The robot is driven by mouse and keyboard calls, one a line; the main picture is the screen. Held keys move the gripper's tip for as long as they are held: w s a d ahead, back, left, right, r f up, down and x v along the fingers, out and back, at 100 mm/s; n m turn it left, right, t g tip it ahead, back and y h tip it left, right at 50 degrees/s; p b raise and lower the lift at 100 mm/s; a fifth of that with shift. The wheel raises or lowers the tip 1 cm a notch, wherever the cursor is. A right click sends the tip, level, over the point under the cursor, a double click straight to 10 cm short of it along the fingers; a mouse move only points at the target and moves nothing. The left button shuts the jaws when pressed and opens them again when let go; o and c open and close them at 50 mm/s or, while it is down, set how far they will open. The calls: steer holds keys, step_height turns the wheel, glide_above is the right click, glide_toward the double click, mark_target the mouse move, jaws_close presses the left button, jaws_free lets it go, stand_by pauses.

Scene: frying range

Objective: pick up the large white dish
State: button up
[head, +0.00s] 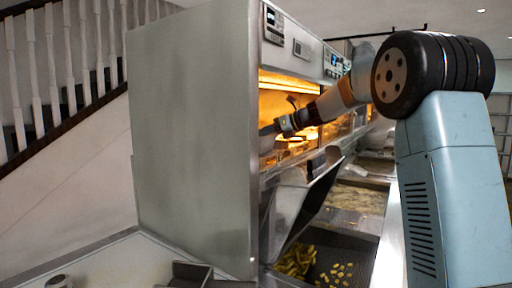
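My arm reaches from the right into the lit compartment of the tall steel cabinet. My gripper (272,129) is small and dark at the compartment's opening, near the cabinet's side panel. I cannot tell whether its fingers are open or shut. Below and just right of it, pale rounded shapes (291,144) sit on the glowing shelf. They may be dishes, but they are too small and washed out by the orange light to identify. I cannot clearly make out a large white dish. The cabinet's side panel hides the rest of the compartment.
The steel cabinet (192,140) blocks the middle of the view. Below the compartment are a tilted steel chute (300,205) and a dark tray (344,249) with yellow fried pieces. A counter (115,265) lies at lower left, with a small metal container (58,282). A staircase railing stands behind.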

jaws_close()
steer(key=shift+r, duration=0.1)
stand_by(0.5)
